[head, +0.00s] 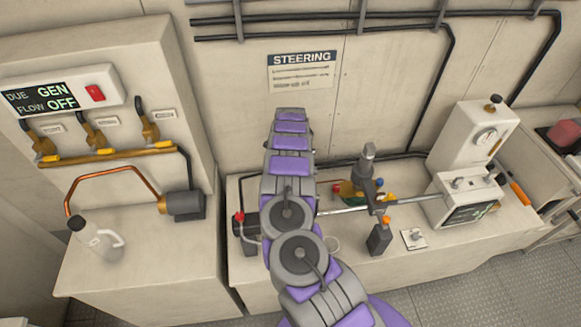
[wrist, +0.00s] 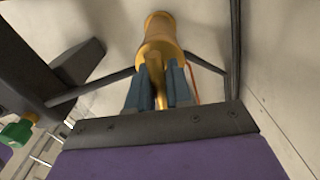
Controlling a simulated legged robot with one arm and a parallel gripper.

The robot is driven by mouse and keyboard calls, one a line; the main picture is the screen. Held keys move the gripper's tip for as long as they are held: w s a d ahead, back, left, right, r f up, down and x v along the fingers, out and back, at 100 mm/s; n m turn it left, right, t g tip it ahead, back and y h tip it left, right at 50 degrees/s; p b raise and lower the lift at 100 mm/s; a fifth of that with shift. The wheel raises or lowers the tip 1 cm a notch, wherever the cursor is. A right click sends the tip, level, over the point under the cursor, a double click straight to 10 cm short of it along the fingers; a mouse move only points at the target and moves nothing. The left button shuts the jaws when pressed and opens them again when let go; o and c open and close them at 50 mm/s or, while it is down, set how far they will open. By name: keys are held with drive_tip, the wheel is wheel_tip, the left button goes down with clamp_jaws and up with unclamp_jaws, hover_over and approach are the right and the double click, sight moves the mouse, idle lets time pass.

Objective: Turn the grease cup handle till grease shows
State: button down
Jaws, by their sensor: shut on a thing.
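In the wrist view my gripper (wrist: 158,88) has its two blue-grey fingers closed on the narrow stem of a brass-yellow fitting, which I take to be the grease cup handle (wrist: 156,68). The wider brass body (wrist: 158,28) rises beyond the fingertips. I cannot make out any grease on it. In the head view my arm stands in front of the steering bench, and its raised links hide my gripper and the grease cup.
The steering bench (head: 312,277) carries a grey upright post (head: 367,165), a horizontal rod and a boxy unit with a dark screen (head: 468,212). At left, a white jug (head: 92,240) stands near a copper pipe (head: 100,172). In the wrist view a green knob (wrist: 17,132) is at left.

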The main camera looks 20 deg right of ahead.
drive_tip(key=shift+w+r, duration=0.1)
drive_tip(key=shift+w, duration=0.05)
idle(0.3)
drive_tip(key=c, duration=1)
unclamp_jaws()
drive_tip(key=shift+c, duration=0.2)
wheel_tip(320, 180, up, 17)
drive_tip(key=shift+o, duration=0.5)
